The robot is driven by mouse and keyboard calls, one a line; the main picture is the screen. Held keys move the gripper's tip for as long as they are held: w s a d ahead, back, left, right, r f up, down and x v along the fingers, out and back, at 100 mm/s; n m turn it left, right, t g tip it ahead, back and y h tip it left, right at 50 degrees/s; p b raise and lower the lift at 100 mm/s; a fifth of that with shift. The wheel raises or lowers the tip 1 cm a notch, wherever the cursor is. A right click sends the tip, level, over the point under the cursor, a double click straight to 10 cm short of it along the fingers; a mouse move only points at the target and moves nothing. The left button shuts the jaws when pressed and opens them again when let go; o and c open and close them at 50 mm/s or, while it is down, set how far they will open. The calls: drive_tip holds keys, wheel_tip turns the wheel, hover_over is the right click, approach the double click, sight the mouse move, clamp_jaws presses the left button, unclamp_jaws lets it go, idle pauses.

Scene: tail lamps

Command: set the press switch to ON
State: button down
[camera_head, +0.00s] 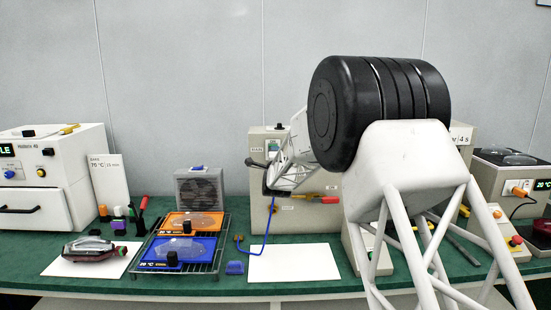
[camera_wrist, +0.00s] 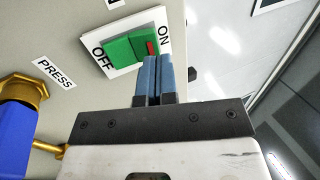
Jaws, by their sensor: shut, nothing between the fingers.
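The press switch (camera_wrist: 133,47) is a green rocker on a white plate, marked OFF on the left and ON on the right in the wrist view. A red strip shows at its ON end. The switch also shows small in the head view (camera_head: 273,145) on the front of a beige press cabinet (camera_head: 259,207). My gripper (camera_wrist: 151,60) is shut and empty, its blue fingertips together at the ON end of the rocker. They overlap its lower edge in the picture; I cannot tell whether they touch. Which way the rocker is tipped is unclear.
A brass fitting (camera_wrist: 22,90) with a blue hose sits left of my fingers, near the PRESS label (camera_wrist: 55,73). In the head view, a rack (camera_head: 212,258) with orange and blue trays stands left of the cabinet. A white sheet (camera_head: 292,262) lies in front.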

drive_tip(key=shift+w+r, duration=0.25)
drive_tip(key=shift+w, duration=0.45)
